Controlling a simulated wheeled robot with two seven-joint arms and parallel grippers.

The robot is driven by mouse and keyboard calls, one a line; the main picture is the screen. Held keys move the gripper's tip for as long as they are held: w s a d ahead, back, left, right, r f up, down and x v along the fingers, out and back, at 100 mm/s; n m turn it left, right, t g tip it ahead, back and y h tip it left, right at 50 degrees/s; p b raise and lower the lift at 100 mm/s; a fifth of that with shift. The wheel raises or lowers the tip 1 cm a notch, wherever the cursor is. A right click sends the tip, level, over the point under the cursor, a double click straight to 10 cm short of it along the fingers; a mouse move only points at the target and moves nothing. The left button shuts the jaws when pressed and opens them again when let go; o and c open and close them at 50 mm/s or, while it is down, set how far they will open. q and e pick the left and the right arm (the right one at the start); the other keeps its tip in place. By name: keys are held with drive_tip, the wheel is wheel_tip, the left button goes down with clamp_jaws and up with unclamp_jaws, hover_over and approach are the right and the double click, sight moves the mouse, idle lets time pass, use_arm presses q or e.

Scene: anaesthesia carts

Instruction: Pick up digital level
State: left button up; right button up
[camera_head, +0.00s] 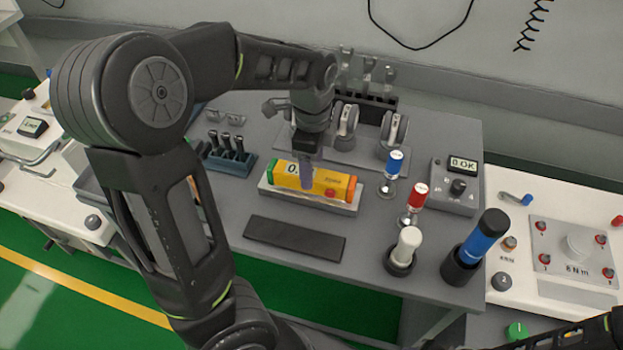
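The digital level (330,184) is a yellow-orange bar with a green left end, an orange right end and a small display. It lies on a light grey block (290,199) on the grey table. My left gripper (306,172) points down over the level's middle. Its near finger overlaps the level's front and partly covers the display. The far finger is hidden, so I cannot tell whether the gripper is closed on the level. Part of my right arm shows at the bottom right, but its gripper is out of view.
A dark flat pad (294,239) lies in front of the block. White (405,246), red (416,195) and blue (394,163) handled tools stand at the right, near a large blue-black cylinder (485,237). A tool rack (228,159) stands left. A gauge box (455,190) sits at the right edge.

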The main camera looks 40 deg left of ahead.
use_arm(q)
wheel_tip(320, 180, down, 5)
drive_tip(key=shift+r, duration=0.1)
idle(0.7)
clamp_jaws()
idle(0.6)
